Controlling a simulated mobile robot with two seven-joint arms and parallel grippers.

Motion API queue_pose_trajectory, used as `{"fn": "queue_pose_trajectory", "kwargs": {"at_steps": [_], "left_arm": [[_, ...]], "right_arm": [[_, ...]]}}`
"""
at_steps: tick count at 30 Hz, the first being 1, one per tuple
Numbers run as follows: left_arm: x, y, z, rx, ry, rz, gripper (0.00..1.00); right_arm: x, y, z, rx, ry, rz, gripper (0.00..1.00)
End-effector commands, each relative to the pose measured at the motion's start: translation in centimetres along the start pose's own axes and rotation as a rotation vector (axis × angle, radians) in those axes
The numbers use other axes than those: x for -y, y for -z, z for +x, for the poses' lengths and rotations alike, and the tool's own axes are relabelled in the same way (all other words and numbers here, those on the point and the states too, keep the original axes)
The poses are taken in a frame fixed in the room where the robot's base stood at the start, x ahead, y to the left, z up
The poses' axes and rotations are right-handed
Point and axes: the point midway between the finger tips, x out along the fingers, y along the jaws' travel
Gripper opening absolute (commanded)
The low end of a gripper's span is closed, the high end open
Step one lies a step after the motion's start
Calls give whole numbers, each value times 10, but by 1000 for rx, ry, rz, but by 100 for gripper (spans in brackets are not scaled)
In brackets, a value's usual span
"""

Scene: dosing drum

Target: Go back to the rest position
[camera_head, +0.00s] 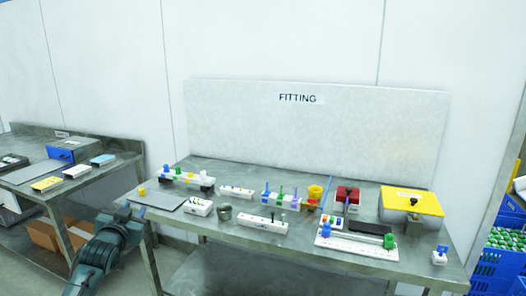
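My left arm comes in at the lower left in the head view, dark teal. Its end, with my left gripper (132,212), is beside the left front corner of the fitting table (220,258). The fingers are too small and dark to tell whether they are open or shut, and I see nothing clearly held. My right gripper and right arm are not in view.
Several small parts, racks and white blocks stand on the fitting table, with a grey mat (160,199) at its left and a yellow-lidded box (412,201) at its right. A second table (98,176) stands left. Blue crates (500,262) stand at right.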

Motion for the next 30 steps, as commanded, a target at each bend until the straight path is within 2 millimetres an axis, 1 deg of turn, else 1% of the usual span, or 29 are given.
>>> {"fn": "queue_pose_trajectory", "kwargs": {"at_steps": [1,5,6,8,9,11,12,14,15,16,17,18,20,21,24,27,30], "left_arm": [[-21,-25,-12,32,-33,4,31],[-59,-64,-41,75,-92,5,31],[-71,-77,-53,92,-113,3,31],[-92,-98,-73,118,-147,-3,31],[-106,-111,-89,137,-172,-8,31],[-128,-133,-117,169,-212,-19,31],[-144,-147,-138,192,-239,-30,31],[-166,-166,-173,230,-281,-50,31],[-180,-178,-198,255,-308,-66,31],[-190,-185,-217,275,-328,-79,31],[-198,-191,-236,293,-345,-92,31],[-208,-198,-260,318,-367,-110,31],[-222,-205,-293,353,-394,-138,31],[-228,-208,-313,374,-409,-155,31],[-239,-211,-352,416,-435,-192,31],[-245,-211,-375,442,-449,-214,31],[-247,-211,-384,453,-455,-224,31]], "right_arm": [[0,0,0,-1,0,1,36],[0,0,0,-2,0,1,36],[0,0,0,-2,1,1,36],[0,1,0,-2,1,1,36],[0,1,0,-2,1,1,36],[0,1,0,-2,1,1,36],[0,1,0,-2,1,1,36],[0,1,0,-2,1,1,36],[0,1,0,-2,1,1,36],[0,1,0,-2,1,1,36],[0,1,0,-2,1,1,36],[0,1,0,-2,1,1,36],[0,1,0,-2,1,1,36],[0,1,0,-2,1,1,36],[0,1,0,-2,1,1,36],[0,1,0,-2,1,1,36],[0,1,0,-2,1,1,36]]}}
